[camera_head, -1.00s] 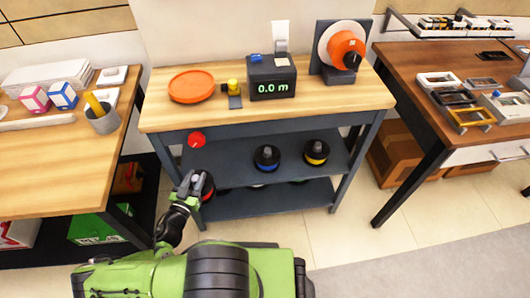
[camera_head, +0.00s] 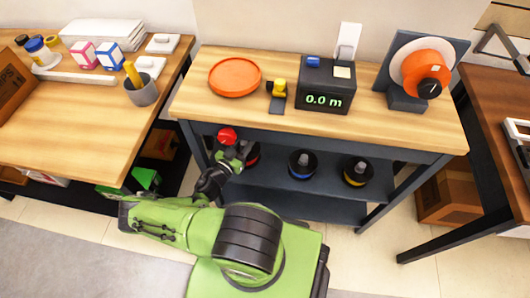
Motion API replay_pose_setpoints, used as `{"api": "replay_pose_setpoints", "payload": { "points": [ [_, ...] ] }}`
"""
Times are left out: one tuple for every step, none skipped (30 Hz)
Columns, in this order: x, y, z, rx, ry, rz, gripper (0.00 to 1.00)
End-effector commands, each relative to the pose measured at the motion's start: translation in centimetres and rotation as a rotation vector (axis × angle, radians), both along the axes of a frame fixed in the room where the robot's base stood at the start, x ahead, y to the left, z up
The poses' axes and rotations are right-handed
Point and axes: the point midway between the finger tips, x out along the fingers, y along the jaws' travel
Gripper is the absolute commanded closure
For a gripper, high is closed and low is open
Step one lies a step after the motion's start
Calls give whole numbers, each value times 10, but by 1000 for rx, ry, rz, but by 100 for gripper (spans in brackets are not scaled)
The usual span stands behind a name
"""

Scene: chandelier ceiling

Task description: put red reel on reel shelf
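A dark reel with a red band (camera_head: 253,155) sits at the left of the bench's middle shelf (camera_head: 265,180), partly hidden by my gripper. My gripper (camera_head: 231,155) is at the shelf's left front, overlapping the red reel in the picture. I cannot tell whether they touch, nor whether the fingers are open or shut. A small bright red piece (camera_head: 227,135) shows just above my gripper; what it is and what supports it is unclear. A blue-banded reel (camera_head: 302,164) and a yellow-banded reel (camera_head: 357,171) stand on the same shelf to the right.
The wooden benchtop (camera_head: 190,100) above the shelf holds an orange disc (camera_head: 235,77), a black meter reading 0.0 m (camera_head: 326,85) and an orange reel on a stand (camera_head: 427,75). A cluttered table (camera_head: 80,135) stands left and another (camera_head: 490,150) right. Floor shows in front.

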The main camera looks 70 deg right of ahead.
Motion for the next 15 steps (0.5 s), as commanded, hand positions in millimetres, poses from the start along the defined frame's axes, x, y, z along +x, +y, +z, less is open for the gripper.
{"api": "replay_pose_setpoints", "payload": {
  "points": [
    [0,0,-19,0,2,2,100],
    [-1,0,-27,-1,2,2,100],
    [0,0,-35,-1,2,2,100],
    [0,0,-41,-1,3,2,100],
    [0,0,-45,-1,2,2,100],
    [0,0,-49,-2,1,1,100],
    [0,0,-52,-2,3,1,100],
    [0,0,-55,-2,3,1,100],
    [0,0,-61,-1,2,2,100],
    [0,0,-66,-1,2,2,100],
    [0,0,-72,-1,2,2,100],
    [0,0,-80,-1,2,1,100],
    [-1,0,-85,-1,3,1,100],
    [0,0,-88,-1,2,1,100],
    [0,0,-90,-1,1,1,100]
  ]
}}
